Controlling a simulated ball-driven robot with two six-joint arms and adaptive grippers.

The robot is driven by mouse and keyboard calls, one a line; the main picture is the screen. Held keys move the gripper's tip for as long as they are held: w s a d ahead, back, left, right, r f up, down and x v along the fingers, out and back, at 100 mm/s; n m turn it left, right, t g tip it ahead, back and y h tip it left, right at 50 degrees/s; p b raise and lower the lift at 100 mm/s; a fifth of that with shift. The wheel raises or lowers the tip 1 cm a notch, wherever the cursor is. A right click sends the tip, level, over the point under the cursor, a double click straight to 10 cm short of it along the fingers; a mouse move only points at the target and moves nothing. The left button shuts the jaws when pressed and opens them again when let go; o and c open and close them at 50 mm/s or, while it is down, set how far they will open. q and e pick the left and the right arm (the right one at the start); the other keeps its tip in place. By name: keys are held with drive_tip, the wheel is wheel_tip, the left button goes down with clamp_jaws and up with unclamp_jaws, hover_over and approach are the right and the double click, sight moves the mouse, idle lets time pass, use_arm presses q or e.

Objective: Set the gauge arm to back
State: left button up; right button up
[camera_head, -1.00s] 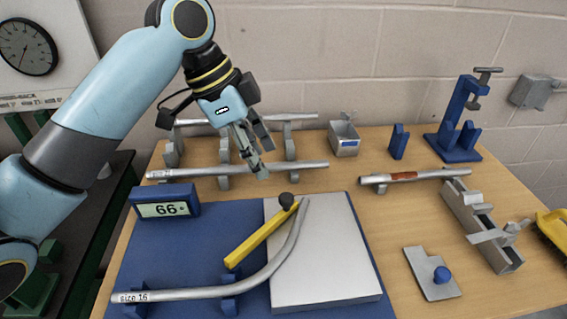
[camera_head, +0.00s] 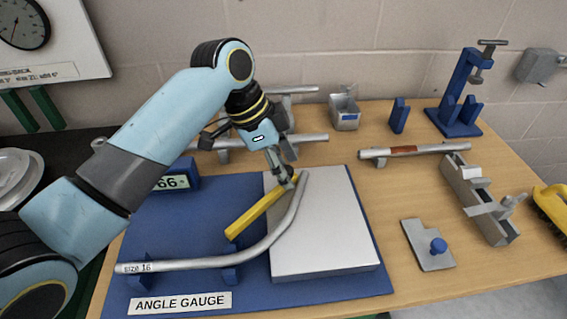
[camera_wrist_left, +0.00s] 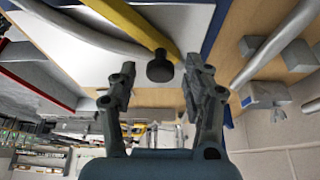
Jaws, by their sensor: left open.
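The yellow gauge arm (camera_head: 257,212) lies slanted on the blue angle gauge base (camera_head: 170,225), its far end reaching onto the grey plate (camera_head: 325,245). In the left wrist view the yellow arm (camera_wrist_left: 127,22) ends in a dark round knob (camera_wrist_left: 160,67). My left gripper (camera_head: 287,183) is over the knob end. In its wrist view the open fingers (camera_wrist_left: 158,85) stand either side of the knob's line, with no contact clear. The knob is mostly hidden by the gripper in the head view. My right gripper is not in view.
A bent pipe marked size 16 (camera_head: 190,264) lies across the gauge beside the arm. The display (camera_head: 172,182) reading 66 is partly covered by my left arm. Straight pipes lie behind, and a grey flat piece with a blue knob (camera_head: 438,246) lies at right.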

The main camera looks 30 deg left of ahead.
use_arm(q)
drive_tip(key=shift+c, duration=0.4)
drive_tip(key=shift+c, duration=1.1)
clamp_jaws()
